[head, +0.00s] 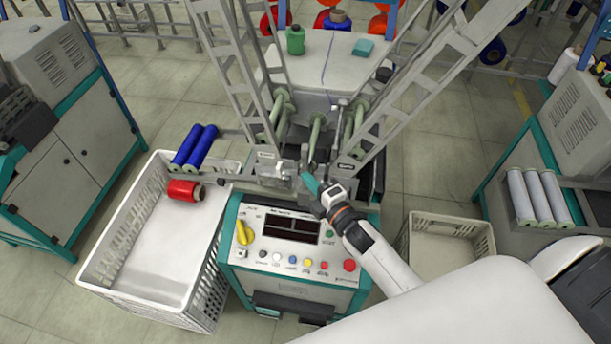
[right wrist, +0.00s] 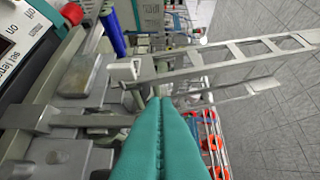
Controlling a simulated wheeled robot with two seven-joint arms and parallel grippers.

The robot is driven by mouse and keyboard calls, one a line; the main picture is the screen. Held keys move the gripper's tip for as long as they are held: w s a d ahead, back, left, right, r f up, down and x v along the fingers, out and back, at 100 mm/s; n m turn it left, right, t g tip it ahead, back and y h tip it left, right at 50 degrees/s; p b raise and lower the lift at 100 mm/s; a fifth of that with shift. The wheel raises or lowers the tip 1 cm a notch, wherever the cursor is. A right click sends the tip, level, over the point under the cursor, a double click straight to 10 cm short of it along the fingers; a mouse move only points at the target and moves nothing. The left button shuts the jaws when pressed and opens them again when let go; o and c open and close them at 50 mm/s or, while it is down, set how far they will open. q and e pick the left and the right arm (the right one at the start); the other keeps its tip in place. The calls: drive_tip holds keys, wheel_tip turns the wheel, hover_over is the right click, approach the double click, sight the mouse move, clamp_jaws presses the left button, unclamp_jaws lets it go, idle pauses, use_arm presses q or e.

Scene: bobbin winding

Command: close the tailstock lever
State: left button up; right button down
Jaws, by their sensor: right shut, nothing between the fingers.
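My right gripper (head: 309,180) reaches in from the right over the winding machine (head: 292,228). Its teal fingers are pressed together and empty, pointing at the metal fittings behind the control panel. In the right wrist view the shut fingers (right wrist: 161,105) point at a grey metal bracket (right wrist: 125,72) and cover part of what lies behind them. Grey metal blocks (right wrist: 85,80) and a bar lie to the left of the fingers. I cannot tell for certain which of these parts is the tailstock lever, or whether the fingers touch it. My left gripper is not in view.
Slanted lattice arms (head: 410,75) rise on both sides of the fittings. A white crate (head: 213,290) stands at the left, with a red bobbin (head: 185,190) and two blue bobbins (head: 194,147) near its back. A smaller crate (head: 446,222) stands at the right.

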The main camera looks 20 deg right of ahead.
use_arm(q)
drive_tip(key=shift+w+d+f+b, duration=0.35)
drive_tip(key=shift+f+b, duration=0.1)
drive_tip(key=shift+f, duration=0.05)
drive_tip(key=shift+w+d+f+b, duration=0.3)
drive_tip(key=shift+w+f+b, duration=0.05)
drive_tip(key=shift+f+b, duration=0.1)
use_arm(e)
drive_tip(key=s+d, duration=0.2)
drive_tip(key=s, duration=0.4)
drive_tip(key=shift+s+f, duration=0.2)
drive_tip(key=shift+s, duration=0.15)
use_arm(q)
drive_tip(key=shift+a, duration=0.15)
